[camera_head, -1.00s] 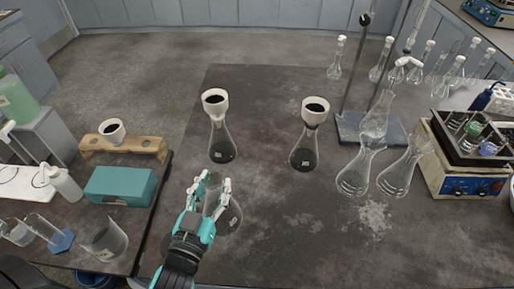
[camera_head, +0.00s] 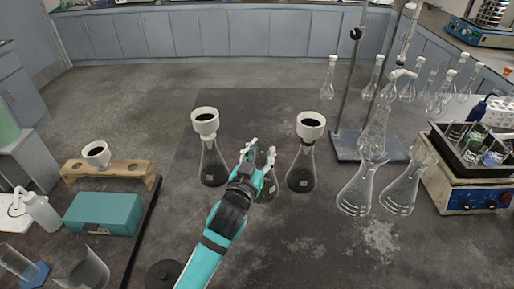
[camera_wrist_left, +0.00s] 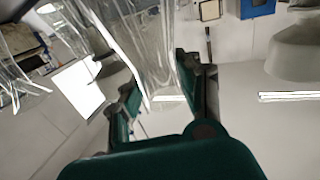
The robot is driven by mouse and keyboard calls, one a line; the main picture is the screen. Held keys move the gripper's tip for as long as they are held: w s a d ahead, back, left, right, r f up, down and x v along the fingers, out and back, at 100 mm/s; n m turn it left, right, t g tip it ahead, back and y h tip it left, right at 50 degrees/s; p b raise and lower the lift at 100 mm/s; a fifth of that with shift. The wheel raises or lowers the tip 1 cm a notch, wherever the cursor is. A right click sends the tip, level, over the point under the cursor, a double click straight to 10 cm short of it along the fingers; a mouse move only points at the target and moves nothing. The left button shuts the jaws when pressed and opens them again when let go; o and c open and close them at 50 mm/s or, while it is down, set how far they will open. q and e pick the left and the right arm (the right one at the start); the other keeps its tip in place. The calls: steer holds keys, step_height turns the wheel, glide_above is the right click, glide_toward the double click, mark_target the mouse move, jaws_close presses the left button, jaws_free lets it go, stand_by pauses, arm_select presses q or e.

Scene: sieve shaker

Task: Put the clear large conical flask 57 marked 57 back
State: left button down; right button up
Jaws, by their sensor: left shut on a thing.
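My left gripper (camera_head: 258,160) is shut on a clear conical flask (camera_head: 269,189). The flask is partly hidden behind the hand and arm, and its mark cannot be read. In the left wrist view the two green-padded fingers (camera_wrist_left: 158,92) are on either side of the clear glass (camera_wrist_left: 152,45). The held flask is between two conical flasks topped with white funnels, one on the left (camera_head: 213,165) and one on the right (camera_head: 301,172). I cannot tell whether its base touches the table. My right gripper is not in view.
Large clear flasks (camera_head: 357,192) stand on the right, near a stand with a blue-grey base (camera_head: 350,146) and a shaker (camera_head: 470,196). The dark table (camera_head: 330,250) is clear in front.

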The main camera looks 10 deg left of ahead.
arm_select(q)
steer(key=w+a+f+p, duration=0.1)
steer(key=w+a+f, duration=0.2)
steer(key=w, duration=0.5)
steer(key=shift+f, duration=0.6)
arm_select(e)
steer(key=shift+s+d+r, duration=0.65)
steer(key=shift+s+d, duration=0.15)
arm_select(q)
steer(key=shift+f, duration=0.15)
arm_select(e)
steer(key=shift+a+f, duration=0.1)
arm_select(q)
steer(key=c, duration=1.3)
jaws_free()
steer(key=shift+f, duration=0.1)
steer(key=shift+c, duration=0.2)
steer(key=o, duration=0.4)
steer(key=shift+o, duration=0.2)
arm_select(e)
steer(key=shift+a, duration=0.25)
